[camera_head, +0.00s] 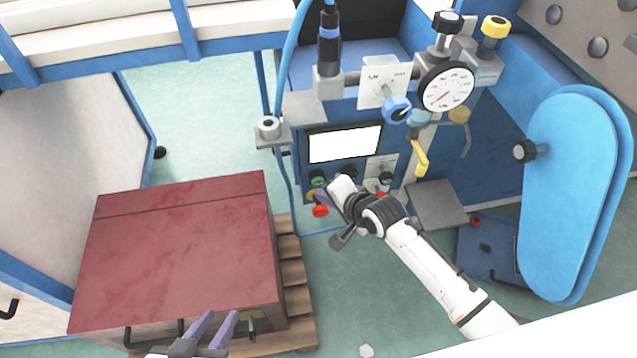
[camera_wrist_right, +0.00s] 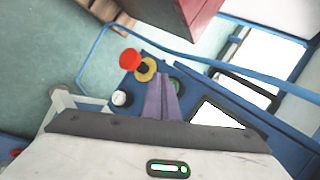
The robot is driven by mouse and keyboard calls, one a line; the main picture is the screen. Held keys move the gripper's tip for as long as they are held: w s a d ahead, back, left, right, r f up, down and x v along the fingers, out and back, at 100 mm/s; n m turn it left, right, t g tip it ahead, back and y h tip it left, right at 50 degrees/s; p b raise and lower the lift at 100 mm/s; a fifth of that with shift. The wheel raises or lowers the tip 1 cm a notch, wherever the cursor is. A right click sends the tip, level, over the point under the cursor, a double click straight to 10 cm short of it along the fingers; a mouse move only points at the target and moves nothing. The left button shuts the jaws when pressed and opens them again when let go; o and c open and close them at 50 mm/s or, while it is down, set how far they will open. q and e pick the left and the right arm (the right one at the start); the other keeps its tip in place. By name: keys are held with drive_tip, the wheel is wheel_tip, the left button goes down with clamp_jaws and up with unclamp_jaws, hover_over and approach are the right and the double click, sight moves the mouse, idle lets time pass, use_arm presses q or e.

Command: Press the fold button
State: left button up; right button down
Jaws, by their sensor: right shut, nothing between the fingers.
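The blue control panel (camera_head: 294,168) carries a small white screen (camera_head: 344,144) with several buttons below it. I cannot read which is the fold button. A green button (camera_head: 318,180) sits under the screen's left side; it also shows in the wrist view (camera_wrist_right: 175,84). A red mushroom button (camera_head: 320,211) with a yellow ring is just below; it shows in the wrist view (camera_wrist_right: 130,58). My right gripper (camera_head: 322,196) is shut and empty at the panel's left buttons, its tips beside the green button; contact cannot be told. My left gripper (camera_head: 219,325) is open and empty.
A dark red box (camera_head: 180,250) stands on a wooden pallet (camera_head: 288,262) at the left. A pressure gauge (camera_head: 447,87) and knobs sit above the panel. A blue padded board (camera_head: 572,190) stands at the right. Green floor is clear below the panel.

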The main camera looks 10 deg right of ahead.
drive_tip(key=shift+w, duration=0.15)
drive_tip(key=shift+w, duration=0.3)
drive_tip(key=shift+w, duration=0.55)
idle(0.9)
idle(0.4)
drive_tip(key=shift+s+p, duration=0.95)
drive_tip(key=shift+s, duration=0.05)
